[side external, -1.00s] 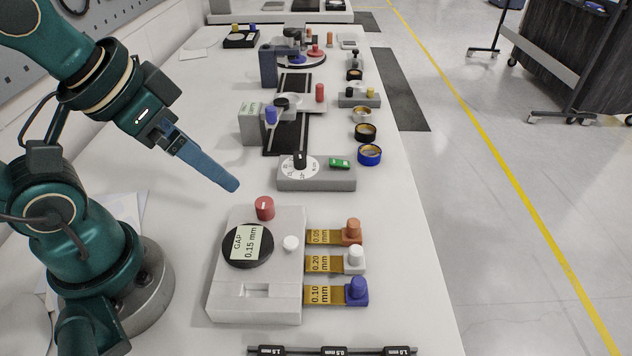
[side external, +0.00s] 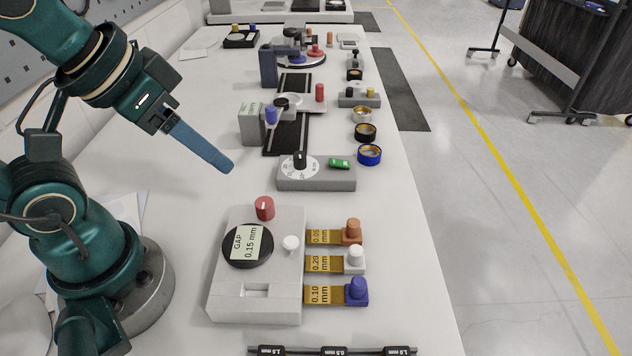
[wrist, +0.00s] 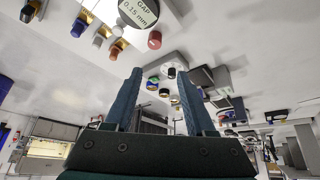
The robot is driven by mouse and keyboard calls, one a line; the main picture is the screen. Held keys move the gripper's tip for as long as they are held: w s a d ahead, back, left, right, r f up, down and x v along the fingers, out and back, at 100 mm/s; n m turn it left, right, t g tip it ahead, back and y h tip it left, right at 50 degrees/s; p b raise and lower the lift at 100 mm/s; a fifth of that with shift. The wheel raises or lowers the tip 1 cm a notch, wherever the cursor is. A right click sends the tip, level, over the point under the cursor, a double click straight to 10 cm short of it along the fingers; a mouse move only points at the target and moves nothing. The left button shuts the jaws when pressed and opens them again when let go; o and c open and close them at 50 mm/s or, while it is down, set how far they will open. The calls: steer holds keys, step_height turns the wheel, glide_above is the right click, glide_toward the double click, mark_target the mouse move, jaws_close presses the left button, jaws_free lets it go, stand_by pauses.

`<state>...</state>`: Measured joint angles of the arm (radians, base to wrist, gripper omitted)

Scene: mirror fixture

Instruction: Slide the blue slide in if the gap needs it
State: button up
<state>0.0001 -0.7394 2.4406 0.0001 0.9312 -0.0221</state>
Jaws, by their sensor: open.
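The blue slide (side external: 357,290) is at the fixture's right side, nearest the front, with a brass tongue marked 0.10 mm that lies against the grey fixture block (side external: 229,305). Above it are a white slide (side external: 355,258) marked 0.20 mm and an orange slide (side external: 352,231) marked 0.05 mm. All three knobs stand out from the block. A black disc (side external: 262,256) carries a label reading GAP 0.15 mm. My gripper (side external: 230,168) is in the air, behind and left of the block, apart from everything. In the wrist view its two fingers (wrist: 160,80) are spread and empty.
A red knob (side external: 265,208) and a white knob (side external: 290,243) stand on the block. A grey dial box (side external: 318,182) is behind it. Tape rings (side external: 369,155) lie farther back. A rod with black tags (side external: 334,351) lies at the front. Bare table lies left of the block.

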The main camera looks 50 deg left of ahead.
steer(key=w+d+r+m+g, duration=0.1)
steer(key=w+d+r, duration=0.25)
steer(key=w, duration=0.25)
steer(key=m+g, duration=0.5)
glide_above(359, 281)
step_height(359, 281, down, 13)
steer(key=shift+f, duration=2.55)
jaws_close()
